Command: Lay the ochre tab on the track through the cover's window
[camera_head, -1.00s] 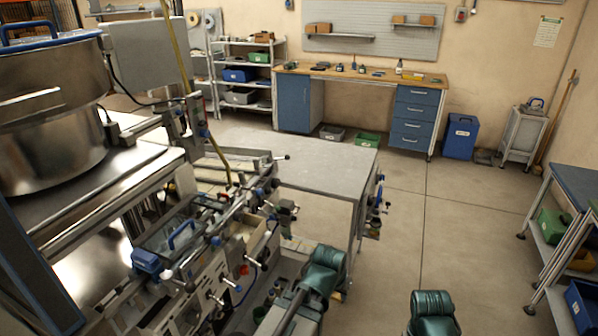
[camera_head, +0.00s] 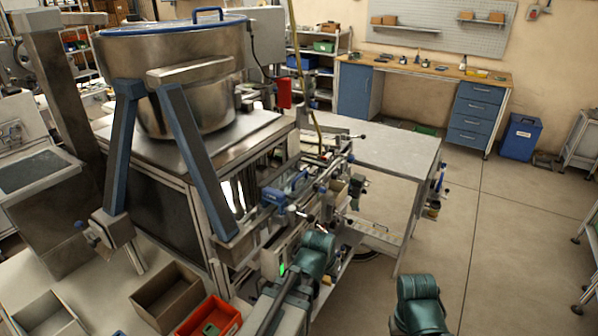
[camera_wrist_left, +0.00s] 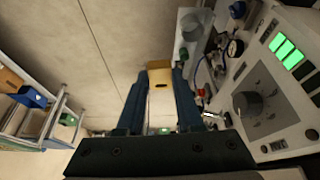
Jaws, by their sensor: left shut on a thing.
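The ochre tab (camera_wrist_left: 160,79) is in the left wrist view, a small tan-yellow block with a dark spot on its near face. My left gripper (camera_wrist_left: 159,73) is shut on it, with one dark blue finger on each side. The tab is held in the air in front of the machine, with grey floor behind it. In the head view a clear cover with a blue handle (camera_head: 297,181) sits on the machine. I cannot make out its window or the track. The left gripper's fingers are hard to pick out in the head view. The right gripper is not in view.
The machine's control panel (camera_wrist_left: 255,88), with a knob and green lights, stands close on the right in the left wrist view. A steel drum (camera_head: 190,75) stands on the machine. A grey table (camera_head: 385,152) lies beyond. A red bin (camera_head: 213,318) is at bottom left.

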